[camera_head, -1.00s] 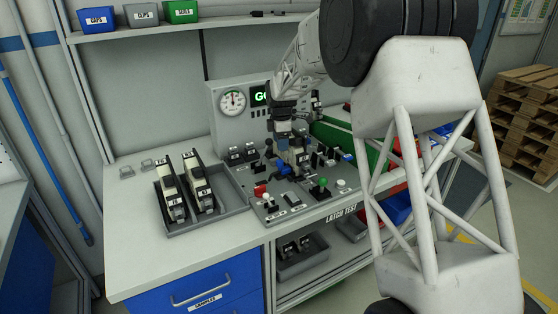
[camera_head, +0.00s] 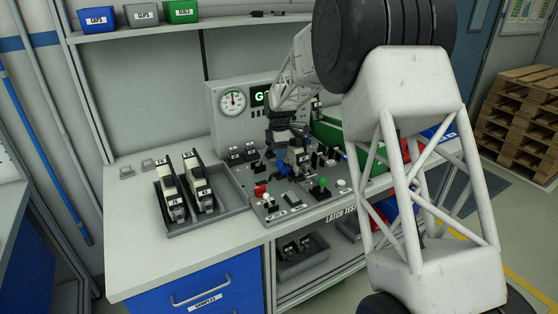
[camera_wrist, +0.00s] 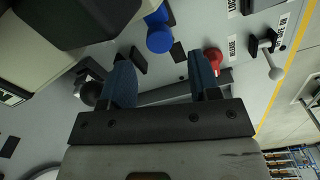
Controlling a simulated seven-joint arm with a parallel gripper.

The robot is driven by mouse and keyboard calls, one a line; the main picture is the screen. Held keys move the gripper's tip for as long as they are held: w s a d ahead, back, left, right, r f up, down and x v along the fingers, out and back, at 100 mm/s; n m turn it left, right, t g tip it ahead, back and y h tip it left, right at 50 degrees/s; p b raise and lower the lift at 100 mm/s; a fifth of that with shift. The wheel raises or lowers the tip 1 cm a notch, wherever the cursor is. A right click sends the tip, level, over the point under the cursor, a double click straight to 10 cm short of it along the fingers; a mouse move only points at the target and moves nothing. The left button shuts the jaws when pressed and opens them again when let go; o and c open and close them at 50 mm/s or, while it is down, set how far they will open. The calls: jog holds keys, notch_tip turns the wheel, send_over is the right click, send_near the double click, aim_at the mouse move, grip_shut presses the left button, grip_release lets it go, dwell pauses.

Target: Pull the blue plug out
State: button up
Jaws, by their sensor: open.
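The blue plug (camera_wrist: 159,35) shows in the wrist view as a short blue cylinder beside a large beige and black block (camera_wrist: 60,45). In the head view a small blue part (camera_head: 284,170), apparently this plug, shows below my gripper (camera_head: 279,148). In the wrist view my gripper (camera_wrist: 161,72) is open, with its two blue fingers apart and nothing between them. The plug is beyond the fingertips, roughly in line with the gap. I cannot tell the height between them. The plug's socket is not clearly visible.
A red knob (camera_wrist: 213,57) is close to the right finger, and a black round knob (camera_wrist: 90,92) is by the left one. A lever (camera_wrist: 266,50) stands near the bench edge. A grey tray (camera_head: 228,212) holds two units. The bench's left front is clear.

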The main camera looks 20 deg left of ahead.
aim_at(283, 168)
jog(key=shift+f, duration=2.1)
